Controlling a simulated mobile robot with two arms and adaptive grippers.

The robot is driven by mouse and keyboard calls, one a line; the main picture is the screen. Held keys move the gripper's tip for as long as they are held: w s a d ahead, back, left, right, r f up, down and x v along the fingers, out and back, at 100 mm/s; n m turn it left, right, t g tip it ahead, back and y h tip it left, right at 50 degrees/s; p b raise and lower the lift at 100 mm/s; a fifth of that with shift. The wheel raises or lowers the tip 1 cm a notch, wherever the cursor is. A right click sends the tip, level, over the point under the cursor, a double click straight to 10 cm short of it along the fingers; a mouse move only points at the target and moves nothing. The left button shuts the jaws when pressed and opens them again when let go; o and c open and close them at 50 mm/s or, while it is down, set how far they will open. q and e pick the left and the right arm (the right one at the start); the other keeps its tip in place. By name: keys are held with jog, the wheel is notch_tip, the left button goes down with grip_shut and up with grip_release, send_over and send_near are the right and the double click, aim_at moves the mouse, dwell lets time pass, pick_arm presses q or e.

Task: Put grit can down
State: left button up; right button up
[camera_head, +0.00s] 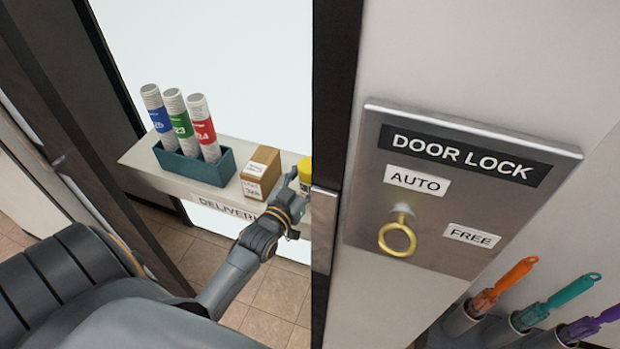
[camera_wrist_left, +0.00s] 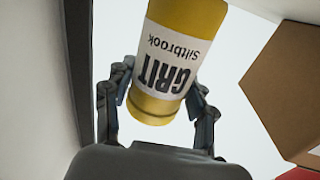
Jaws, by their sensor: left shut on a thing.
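The grit can is yellow with a white label reading "GRIT Siltbrook". In the left wrist view the can (camera_wrist_left: 182,60) is between the two fingers of my left gripper (camera_wrist_left: 160,108), which is shut on it. In the head view my left gripper (camera_head: 292,195) is at the right end of the delivery shelf (camera_head: 143,158), beside the dark door post. Only a small yellow part of the can (camera_head: 305,172) shows there. Its base is hidden behind the gripper, so I cannot tell whether it touches the shelf. My right gripper is not in view.
A cardboard box (camera_head: 262,172) stands on the shelf just left of the can. A teal holder (camera_head: 195,165) with three labelled tubes is further left. A door lock panel (camera_head: 455,190) with a brass ring (camera_head: 397,238) is on the right. Several coloured-handled tools (camera_head: 510,280) stand lower right.

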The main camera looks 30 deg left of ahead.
pick_arm(q)
jog(key=shift+f, duration=0.55)
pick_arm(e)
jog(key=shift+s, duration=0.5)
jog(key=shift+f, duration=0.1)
pick_arm(q)
jog(key=o, duration=1.1)
jog(key=shift+f, duration=0.25)
jog(key=o, duration=0.5)
jog(key=shift+r, duration=0.1)
